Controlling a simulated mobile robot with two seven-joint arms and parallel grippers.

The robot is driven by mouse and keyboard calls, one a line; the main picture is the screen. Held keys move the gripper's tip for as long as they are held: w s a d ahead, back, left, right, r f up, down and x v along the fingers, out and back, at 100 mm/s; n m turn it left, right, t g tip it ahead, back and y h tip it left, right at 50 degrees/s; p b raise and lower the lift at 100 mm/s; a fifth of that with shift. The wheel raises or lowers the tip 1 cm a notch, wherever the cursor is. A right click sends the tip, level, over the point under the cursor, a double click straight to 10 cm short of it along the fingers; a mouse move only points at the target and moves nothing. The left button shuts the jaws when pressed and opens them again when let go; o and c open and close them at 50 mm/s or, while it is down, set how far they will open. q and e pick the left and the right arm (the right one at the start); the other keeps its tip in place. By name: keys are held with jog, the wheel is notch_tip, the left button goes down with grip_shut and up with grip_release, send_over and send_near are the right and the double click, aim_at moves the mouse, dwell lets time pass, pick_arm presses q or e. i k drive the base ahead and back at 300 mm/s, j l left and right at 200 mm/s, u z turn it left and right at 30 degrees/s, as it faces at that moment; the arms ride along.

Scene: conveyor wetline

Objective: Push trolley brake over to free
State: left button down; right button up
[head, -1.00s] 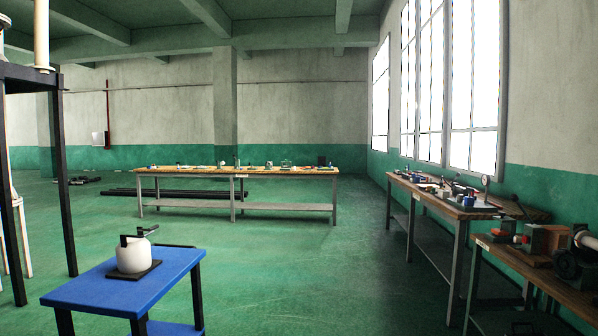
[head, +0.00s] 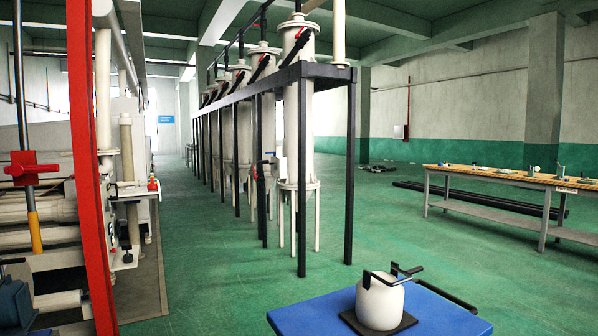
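No trolley brake can be made out in the head view. A blue-topped table or cart (head: 310,318) stands at the bottom right, cut off by the lower edge, so its legs or wheels are hidden. On it a white rounded pot (head: 380,302) with a black handle sits on a dark square plate (head: 408,322). Neither of my grippers shows in the view.
At left stand a red upright post (head: 92,180) and a red bracket (head: 32,168) with a yellow-handled rod (head: 35,232). A black frame (head: 350,170) holds several pale vertical cylinders. A long wooden workbench (head: 500,178) is at right. Green floor (head: 215,270) is open between.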

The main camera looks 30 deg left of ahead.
aim_at(17, 170)
jog(key=i+u, duration=0.7)
jog(key=u, duration=0.2)
jog(key=i+l+u, duration=0.15)
jog(key=i+u, duration=0.25)
jog(key=i+l+u, duration=0.25)
jog(key=u, duration=0.2)
jog(key=i+l+u, duration=0.2)
jog(key=l+u, duration=0.25)
jog(key=j, duration=0.1)
